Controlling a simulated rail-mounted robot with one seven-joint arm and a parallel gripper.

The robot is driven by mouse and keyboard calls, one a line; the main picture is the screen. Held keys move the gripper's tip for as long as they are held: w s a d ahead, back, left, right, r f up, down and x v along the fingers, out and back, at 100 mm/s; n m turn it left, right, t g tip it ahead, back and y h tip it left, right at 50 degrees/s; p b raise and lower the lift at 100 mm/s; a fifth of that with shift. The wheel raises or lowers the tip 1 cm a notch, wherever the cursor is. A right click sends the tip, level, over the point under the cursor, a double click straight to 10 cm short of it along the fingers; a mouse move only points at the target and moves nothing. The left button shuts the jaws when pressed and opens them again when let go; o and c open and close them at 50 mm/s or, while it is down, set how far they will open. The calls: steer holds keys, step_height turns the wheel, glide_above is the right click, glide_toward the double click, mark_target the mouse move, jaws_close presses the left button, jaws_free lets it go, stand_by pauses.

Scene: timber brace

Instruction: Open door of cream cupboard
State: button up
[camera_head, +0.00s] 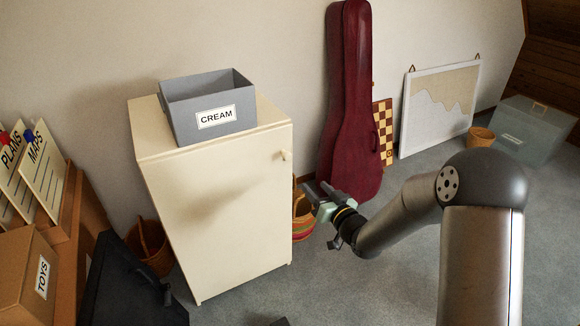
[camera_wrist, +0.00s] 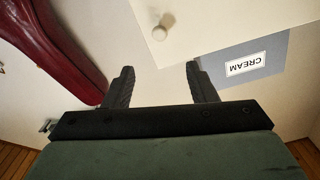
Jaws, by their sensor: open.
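The cream cupboard (camera_head: 220,210) stands against the wall, left of centre in the head view, with its door shut. Its small round knob (camera_head: 284,155) is near the top right of the door. In the wrist view the knob (camera_wrist: 168,19) shows at the top, beyond the fingertips and apart from them. A grey box labelled CREAM (camera_head: 208,108) sits on top of the cupboard. My gripper (camera_head: 318,192) is open and empty, to the right of the cupboard and lower than the knob in the head view. Its two fingers (camera_wrist: 158,70) show in the wrist view.
A dark red instrument case (camera_head: 347,110) leans on the wall behind my gripper, with a striped basket (camera_head: 303,215) beside the cupboard. A black object (camera_head: 130,285) stands at the cupboard's front left. Grey floor (camera_head: 330,290) lies clear to the right of the cupboard.

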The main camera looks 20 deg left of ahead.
mark_target(289, 158)
steer(key=b+x, duration=0.1)
steer(key=x, duration=1.5)
steer(key=shift+w+a+r, duration=0.1)
steer(key=shift+w+a, duration=0.05)
steer(key=shift+w, duration=0.15)
